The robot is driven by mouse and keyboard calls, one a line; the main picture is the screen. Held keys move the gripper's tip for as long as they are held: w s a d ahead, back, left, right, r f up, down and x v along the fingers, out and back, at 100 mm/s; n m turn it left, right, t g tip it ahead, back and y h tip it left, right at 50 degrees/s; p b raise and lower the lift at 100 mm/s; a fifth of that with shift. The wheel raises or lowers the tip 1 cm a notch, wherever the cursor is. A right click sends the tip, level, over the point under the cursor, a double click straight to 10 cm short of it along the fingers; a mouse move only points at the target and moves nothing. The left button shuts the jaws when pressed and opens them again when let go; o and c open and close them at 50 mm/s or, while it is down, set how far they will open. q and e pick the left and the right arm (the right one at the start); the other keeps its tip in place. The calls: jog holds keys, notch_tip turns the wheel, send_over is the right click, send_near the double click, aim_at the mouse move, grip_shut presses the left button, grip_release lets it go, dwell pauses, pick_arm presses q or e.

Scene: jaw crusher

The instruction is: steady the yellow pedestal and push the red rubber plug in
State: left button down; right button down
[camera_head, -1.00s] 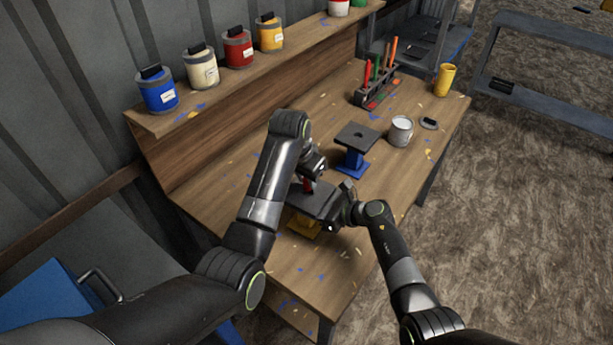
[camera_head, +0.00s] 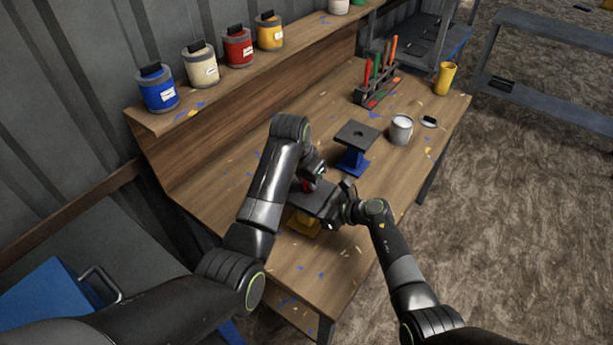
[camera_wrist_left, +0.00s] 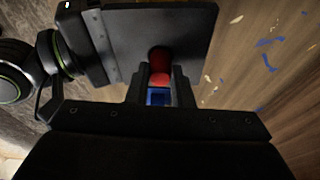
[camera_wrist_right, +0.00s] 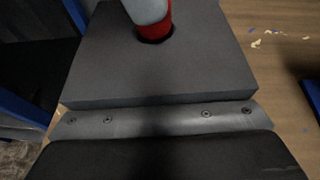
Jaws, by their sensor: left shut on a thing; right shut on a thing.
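The yellow pedestal (camera_head: 303,224) stands on the near part of the workbench, with a dark square top plate (camera_wrist_right: 90,60) that has a round hole in it. My left gripper (camera_wrist_left: 158,78) is above the plate and shut on the red rubber plug (camera_wrist_left: 160,62). In the right wrist view the plug (camera_wrist_right: 155,22) stands over the hole, its lower end at the hole's mouth; how deep it sits is unclear. A blue patch (camera_wrist_left: 157,98) shows between the left fingers. My right gripper (camera_head: 338,208) is shut on the plate's right edge; its fingertips are partly hidden.
A blue pedestal (camera_head: 352,160) with a dark holed plate stands behind. A paint can (camera_head: 401,130), a tool rack (camera_head: 375,92) and a yellow cup (camera_head: 445,79) stand farther back. Paint pots line the shelf (camera_head: 215,90). The bench's near end (camera_head: 310,290) is clear.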

pick_arm(q)
jog(key=shift+f, duration=0.7)
jog(key=c, duration=1.2)
grip_release()
jog(key=v, duration=1.2)
pick_arm(e)
jog(key=c, duration=0.8)
grip_release()
jog(key=shift+o, duration=0.2)
